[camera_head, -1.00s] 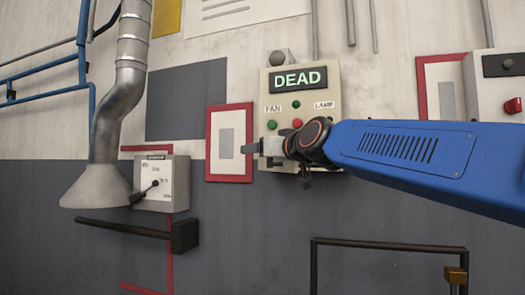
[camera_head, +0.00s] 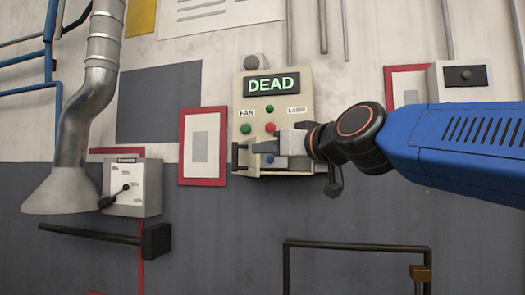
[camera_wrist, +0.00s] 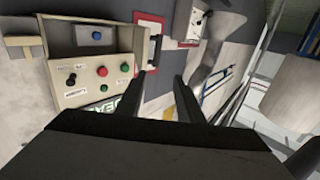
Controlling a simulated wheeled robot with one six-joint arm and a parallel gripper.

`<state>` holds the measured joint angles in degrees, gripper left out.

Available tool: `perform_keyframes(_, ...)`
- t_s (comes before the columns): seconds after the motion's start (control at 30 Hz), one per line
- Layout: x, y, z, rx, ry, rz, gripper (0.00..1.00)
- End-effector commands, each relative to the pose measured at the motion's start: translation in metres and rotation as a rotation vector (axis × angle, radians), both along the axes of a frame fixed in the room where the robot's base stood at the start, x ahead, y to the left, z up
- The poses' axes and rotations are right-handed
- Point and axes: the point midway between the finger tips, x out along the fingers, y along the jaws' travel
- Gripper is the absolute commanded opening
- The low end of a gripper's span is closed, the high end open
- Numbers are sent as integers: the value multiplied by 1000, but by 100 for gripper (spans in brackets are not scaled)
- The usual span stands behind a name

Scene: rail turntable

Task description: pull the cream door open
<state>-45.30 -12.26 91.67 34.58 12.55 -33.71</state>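My gripper (camera_head: 257,147) is in front of the lower part of the box, right of the handle. In the wrist view my fingers (camera_wrist: 161,84) are apart and empty, with the handle beyond their tips.
A red-framed panel (camera_head: 184,170) is close left of the box. Farther left are a lever box (camera_head: 146,187), a metal duct (camera_head: 75,120) and a dark bar (camera_head: 90,234). A black rail frame (camera_head: 350,244) stands low in front, below the box.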

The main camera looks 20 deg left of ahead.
Motion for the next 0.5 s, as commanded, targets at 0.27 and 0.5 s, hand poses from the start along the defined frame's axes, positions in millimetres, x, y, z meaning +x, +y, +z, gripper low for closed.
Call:
perform_keyframes(0.27,-2,-3,0,-1,1,0,34)
perform_keyframes(0.5,3,-4,-2,28,44,-3,0)
